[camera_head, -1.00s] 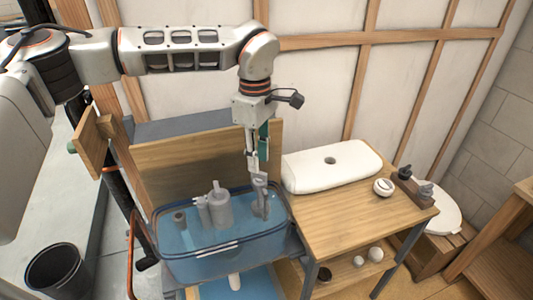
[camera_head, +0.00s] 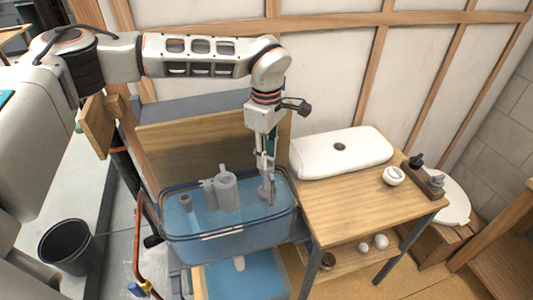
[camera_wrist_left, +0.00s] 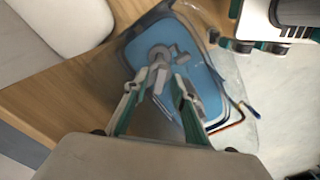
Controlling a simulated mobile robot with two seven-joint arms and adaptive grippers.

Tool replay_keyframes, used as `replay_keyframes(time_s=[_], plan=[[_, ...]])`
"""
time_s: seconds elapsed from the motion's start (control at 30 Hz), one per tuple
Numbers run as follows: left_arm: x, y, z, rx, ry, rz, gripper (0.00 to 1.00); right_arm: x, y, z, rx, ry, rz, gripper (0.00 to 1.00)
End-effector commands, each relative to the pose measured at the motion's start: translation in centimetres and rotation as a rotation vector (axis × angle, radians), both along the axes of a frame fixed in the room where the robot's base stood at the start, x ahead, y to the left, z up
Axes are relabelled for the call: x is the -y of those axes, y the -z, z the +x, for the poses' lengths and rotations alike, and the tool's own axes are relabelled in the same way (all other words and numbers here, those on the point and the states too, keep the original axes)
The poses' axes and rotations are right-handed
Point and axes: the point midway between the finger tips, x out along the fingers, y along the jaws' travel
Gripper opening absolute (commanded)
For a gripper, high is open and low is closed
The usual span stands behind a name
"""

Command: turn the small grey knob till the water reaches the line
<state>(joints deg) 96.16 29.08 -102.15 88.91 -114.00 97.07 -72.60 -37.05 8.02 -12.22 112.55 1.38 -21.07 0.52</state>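The clear tank (camera_head: 172,248) holds blue water. A pale line (camera_head: 222,234) runs along its front; the water's exact height against it is hard to tell. A grey upright valve (camera_head: 268,190) stands inside at the tank's right end. My left gripper (camera_head: 265,172) points down right above it, at or touching its top. In the left wrist view, my gripper's two fingers (camera_wrist_left: 158,88) stand apart with grey valve parts (camera_wrist_left: 160,55) between and beyond their tips. The small knob cannot be made out clearly, nor whether the fingers grip it. My right gripper is not in view.
A thick grey cylinder (camera_head: 226,190) and a shorter grey pipe (camera_head: 185,203) stand in the tank left of the valve. A wooden table (camera_head: 350,207) on the right carries a white tank lid (camera_head: 340,153) and a white round part (camera_head: 393,176). A black bucket (camera_head: 67,246) is at lower left.

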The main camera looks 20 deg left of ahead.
Motion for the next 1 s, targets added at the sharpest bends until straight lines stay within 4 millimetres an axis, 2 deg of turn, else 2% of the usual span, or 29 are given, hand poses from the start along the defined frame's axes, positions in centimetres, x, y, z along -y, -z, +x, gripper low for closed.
replay_keyframes(time_s=[0.17, 0.27, 0.3, 0.67, 1.0], plan=[[0.0, 0.01, 0.0, 0.0, 0.0, 0.0, 0.26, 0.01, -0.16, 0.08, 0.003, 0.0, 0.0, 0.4], [0.0, 0.02, 0.0, 0.0, 0.0, 0.0, 0.02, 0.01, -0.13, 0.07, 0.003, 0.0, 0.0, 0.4], [0.0, 0.03, -0.01, 0.0, 0.0, 0.0, 0.0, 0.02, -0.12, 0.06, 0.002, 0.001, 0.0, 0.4], [-0.03, 0.14, -0.05, -0.002, -0.024, 0.001, 0.0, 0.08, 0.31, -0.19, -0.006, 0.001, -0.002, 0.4], [-0.05, 0.21, -0.14, -0.004, -0.217, 0.003, 0.0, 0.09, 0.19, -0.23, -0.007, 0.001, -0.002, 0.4]])
